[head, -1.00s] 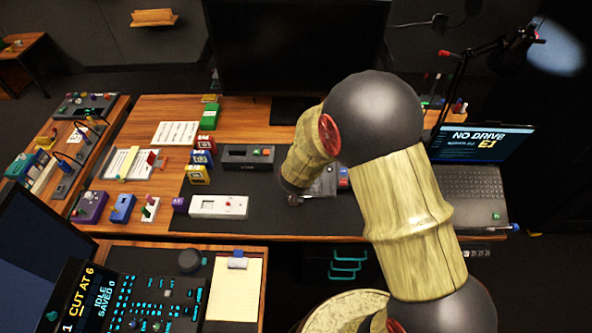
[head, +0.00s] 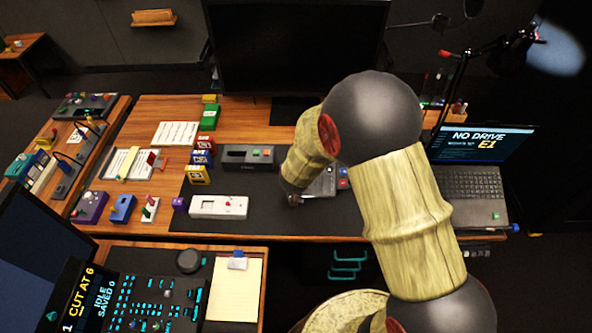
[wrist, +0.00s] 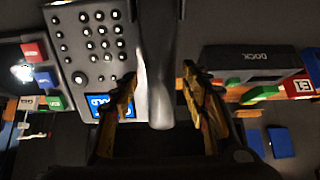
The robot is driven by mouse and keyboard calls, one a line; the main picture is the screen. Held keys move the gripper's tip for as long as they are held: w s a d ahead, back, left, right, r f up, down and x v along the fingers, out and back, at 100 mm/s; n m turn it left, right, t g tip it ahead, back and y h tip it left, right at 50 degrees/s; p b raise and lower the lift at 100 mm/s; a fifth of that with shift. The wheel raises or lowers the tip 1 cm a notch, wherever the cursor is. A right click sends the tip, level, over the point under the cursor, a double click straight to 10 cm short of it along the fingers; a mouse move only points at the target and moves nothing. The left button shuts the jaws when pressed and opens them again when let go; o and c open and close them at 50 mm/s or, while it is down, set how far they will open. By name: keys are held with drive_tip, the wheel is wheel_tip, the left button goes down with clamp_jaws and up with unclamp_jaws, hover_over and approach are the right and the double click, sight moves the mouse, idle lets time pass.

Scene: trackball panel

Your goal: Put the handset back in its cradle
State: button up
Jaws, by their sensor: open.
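A long dark grey bar that looks like the handset (wrist: 160,70) runs down the middle of the wrist view. It lies along the side of the grey phone base (wrist: 88,45), which has round keys and a small blue screen. In the head view the phone base (head: 322,187) shows only partly, behind my arm. My gripper (wrist: 163,105) is open, with one finger on each side of the bar's lower end. I see gaps beside the bar and cannot tell any contact. I cannot tell whether the handset is seated in its cradle.
A dark box marked DOCK (wrist: 262,57) stands right of the gripper in the wrist view. In the head view a white device (head: 218,207) lies to the left on the dark mat, and a laptop (head: 470,170) stands right.

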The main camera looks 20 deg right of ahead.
drive_tip(key=v, duration=1.2)
idle(0.4)
drive_tip(key=s+a+f+n+g+y, duration=0.1)
drive_tip(key=s+a+g+y, duration=0.2)
drive_tip(key=s+a+y, duration=0.5)
drive_tip(key=s+a+r+n+g+h, duration=0.1)
drive_tip(key=s+a+r+n+h, duration=0.1)
drive_tip(key=s+r, duration=0.4)
drive_tip(key=s+d+r+t+h, duration=0.1)
drive_tip(key=s+d+r, duration=0.4)
drive_tip(key=r, duration=0.3)
drive_tip(key=s+d+r+h, duration=0.2)
drive_tip(key=s+d+r, duration=0.3)
drive_tip(key=d+r, duration=0.2)
drive_tip(key=shift+r+n+t, duration=0.3)
drive_tip(key=shift+r+t, duration=0.1)
drive_tip(key=shift+r, duration=0.25)
